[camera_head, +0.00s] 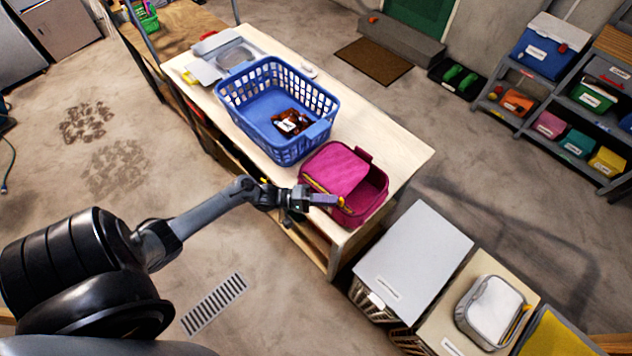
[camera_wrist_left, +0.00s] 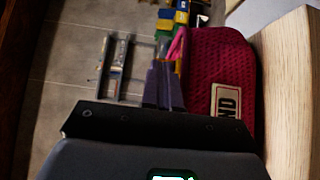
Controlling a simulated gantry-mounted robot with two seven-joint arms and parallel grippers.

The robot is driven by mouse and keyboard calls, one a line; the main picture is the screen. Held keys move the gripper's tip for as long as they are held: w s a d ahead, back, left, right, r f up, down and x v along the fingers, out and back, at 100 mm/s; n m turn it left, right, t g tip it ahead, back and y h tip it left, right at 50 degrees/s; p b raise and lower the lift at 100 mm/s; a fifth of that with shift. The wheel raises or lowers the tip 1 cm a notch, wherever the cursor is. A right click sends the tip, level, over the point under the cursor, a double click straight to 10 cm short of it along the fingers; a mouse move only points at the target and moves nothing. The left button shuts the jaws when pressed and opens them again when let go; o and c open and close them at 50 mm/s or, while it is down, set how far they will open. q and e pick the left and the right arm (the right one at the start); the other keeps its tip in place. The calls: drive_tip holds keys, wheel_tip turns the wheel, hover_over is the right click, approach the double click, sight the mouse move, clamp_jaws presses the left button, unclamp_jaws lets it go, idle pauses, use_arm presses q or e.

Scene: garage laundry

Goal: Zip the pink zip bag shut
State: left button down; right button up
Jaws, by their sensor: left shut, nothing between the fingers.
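The pink zip bag (camera_head: 348,183) sits on the wooden table near its front right end. Its lid covers the left part, and the right part of the top is open, showing the dark inside. A yellow strip runs along its front edge. My left gripper (camera_head: 326,200) is at the front side of the bag, its fingers shut and empty. In the left wrist view the shut fingers (camera_wrist_left: 165,88) are beside the bag's textured side (camera_wrist_left: 222,75), which bears a label. I cannot tell whether the fingers touch the bag. My right gripper is in neither view.
A blue laundry basket (camera_head: 262,108) with a dark brown item in it stands on the table (camera_head: 400,150), left of the bag. A white-lidded hamper (camera_head: 415,255) and a grey-white zip case (camera_head: 492,308) are at the lower right. Shelves with bins are at the upper right.

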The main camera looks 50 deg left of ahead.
use_arm(q)
drive_tip(key=shift+d, duration=0.6)
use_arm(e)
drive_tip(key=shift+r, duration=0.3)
use_arm(q)
drive_tip(key=shift+a, duration=0.1)
